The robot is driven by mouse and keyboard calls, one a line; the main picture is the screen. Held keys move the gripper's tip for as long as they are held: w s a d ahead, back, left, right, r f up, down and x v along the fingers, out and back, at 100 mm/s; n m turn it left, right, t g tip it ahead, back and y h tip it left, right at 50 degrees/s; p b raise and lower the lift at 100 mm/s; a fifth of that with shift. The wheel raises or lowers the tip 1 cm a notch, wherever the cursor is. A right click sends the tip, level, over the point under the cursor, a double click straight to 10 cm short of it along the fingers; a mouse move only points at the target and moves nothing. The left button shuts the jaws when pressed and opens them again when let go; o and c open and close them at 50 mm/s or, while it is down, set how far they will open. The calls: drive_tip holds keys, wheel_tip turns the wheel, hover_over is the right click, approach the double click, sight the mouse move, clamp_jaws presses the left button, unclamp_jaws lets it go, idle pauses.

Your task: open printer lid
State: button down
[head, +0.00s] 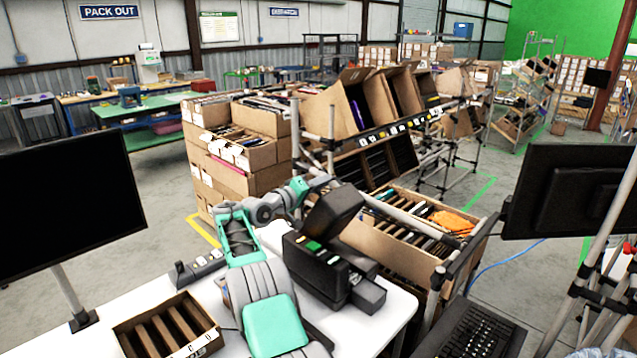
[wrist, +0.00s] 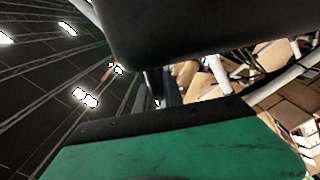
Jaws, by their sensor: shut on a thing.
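My gripper (head: 322,184) is at the lid's upper left edge, shut on the lid; my arm partly hides the contact. In the wrist view the dark lid (wrist: 200,30) fills the top, close to the camera, and a green surface fills the bottom. The fingertips are hard to make out there.
A cardboard tray (head: 165,330) sits at the table's front left. Monitors stand at left (head: 65,190) and right (head: 565,190). A carton of packets (head: 425,235) is behind the printer. A keyboard (head: 470,330) lies at right.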

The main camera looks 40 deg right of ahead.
drive_tip(key=w+p, duration=0.2)
drive_tip(key=w, duration=0.1)
drive_tip(key=shift+w, duration=0.15)
drive_tip(key=shift+w+f, duration=0.1)
drive_tip(key=shift+f, duration=0.05)
idle(0.3)
drive_tip(key=c, duration=1.5)
unclamp_jaws()
drive_tip(key=shift+w+a, duration=0.1)
drive_tip(key=a+b, duration=0.3)
drive_tip(key=a, duration=0.4)
drive_tip(key=shift+a, duration=0.3)
